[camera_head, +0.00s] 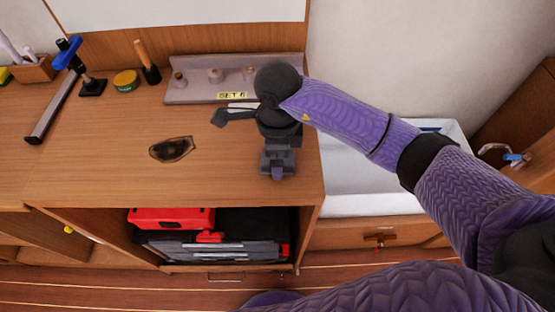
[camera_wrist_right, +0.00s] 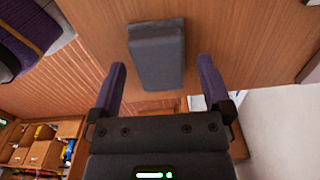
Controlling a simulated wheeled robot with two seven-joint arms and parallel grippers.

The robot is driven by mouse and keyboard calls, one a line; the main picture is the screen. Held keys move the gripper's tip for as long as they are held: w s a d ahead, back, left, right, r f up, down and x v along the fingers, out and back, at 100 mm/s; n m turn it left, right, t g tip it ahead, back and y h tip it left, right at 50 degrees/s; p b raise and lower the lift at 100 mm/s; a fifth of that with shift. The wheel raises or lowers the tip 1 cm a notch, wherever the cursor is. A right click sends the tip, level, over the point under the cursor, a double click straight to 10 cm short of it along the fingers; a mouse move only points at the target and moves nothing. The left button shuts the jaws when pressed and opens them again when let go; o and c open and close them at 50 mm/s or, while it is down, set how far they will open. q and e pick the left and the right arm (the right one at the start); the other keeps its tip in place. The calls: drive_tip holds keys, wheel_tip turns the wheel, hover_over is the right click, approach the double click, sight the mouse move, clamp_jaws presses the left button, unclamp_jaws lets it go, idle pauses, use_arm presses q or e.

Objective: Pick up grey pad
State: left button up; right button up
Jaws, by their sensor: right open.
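The grey pad (camera_wrist_right: 157,53) is a plain block lying on the brown wooden surface in the right wrist view. It sits ahead of my right gripper (camera_wrist_right: 160,78), roughly between the lines of its two purple fingers. The fingers are apart with nothing between their tips. In the head view my right gripper (camera_head: 278,172) is over the front right part of the wooden counter (camera_head: 90,165). There I cannot clearly tell the pad from the grey gripper parts. My left gripper is not in view.
A grey rack with knobs (camera_head: 190,92) stands at the back of the counter. A white sink (camera_head: 365,203) is on the right. A red toolbox (camera_head: 170,217) sits in the shelf below. The counter's left middle is clear.

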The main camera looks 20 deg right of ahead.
drive_tip(key=shift+f, duration=0.6)
drive_tip(key=c, duration=1.2)
wheel_tip(320, 180, up, 9)
drive_tip(key=shift+r+p, duration=0.2)
drive_tip(key=shift+p, duration=0.9)
drive_tip(key=shift+r, duration=0.4)
